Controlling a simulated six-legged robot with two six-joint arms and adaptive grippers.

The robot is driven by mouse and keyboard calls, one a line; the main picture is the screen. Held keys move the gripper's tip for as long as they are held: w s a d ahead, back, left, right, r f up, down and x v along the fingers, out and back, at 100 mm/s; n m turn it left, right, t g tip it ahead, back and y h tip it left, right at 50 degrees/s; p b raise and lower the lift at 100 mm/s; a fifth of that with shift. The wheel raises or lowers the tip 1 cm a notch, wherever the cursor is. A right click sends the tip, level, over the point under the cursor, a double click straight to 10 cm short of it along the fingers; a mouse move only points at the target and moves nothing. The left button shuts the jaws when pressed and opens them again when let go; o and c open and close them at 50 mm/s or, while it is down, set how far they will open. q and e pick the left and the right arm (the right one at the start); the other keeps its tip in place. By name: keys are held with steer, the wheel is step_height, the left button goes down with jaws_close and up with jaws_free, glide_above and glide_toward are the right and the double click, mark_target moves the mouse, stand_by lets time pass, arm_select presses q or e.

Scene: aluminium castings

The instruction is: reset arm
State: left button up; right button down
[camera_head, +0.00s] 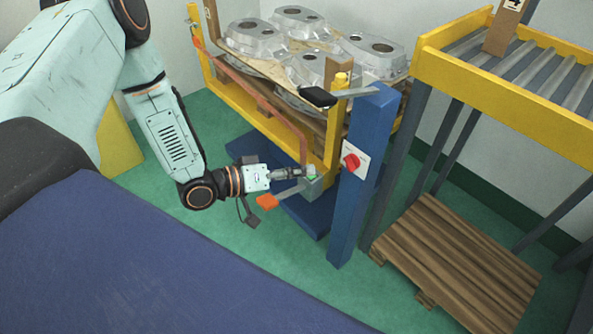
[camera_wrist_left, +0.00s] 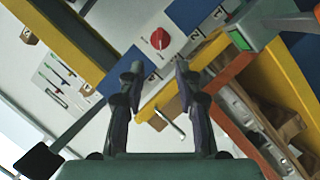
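My left arm reaches in from the left in the head view. Its gripper (camera_head: 289,173) is beside the yellow frame, close to a small grey box (camera_head: 313,189) with a green spot. In the left wrist view the two fingers of this gripper (camera_wrist_left: 158,74) stand apart with nothing between them. An orange paddle (camera_head: 267,201) on a grey bar sits just below the gripper. A black-ended grey lever (camera_head: 318,96) sits at the top of the blue post (camera_head: 358,190). Which part is the reset arm, I cannot tell. My right gripper is not in view.
The post carries a red knob on a white plate (camera_head: 352,161). Several aluminium castings (camera_head: 258,38) lie on a yellow-framed stand (camera_head: 255,105) behind the gripper. A roller conveyor (camera_head: 490,95) and wooden pallet (camera_head: 455,255) are at right. Green floor is open in front.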

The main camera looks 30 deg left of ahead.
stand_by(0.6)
arm_select(q)
steer(key=s+f+g+y, duration=0.6)
steer(key=s+f, duration=0.4)
steer(key=s, duration=0.1)
steer(key=s+d+r+m+g+y+p, duration=0.1)
steer(key=s+g, duration=0.5)
steer(key=s, duration=1.1)
steer(key=shift+s+d+r+m+y+p, duration=0.25)
steer(key=shift+m+y+p, duration=0.25)
steer(key=shift+y+p, duration=0.5)
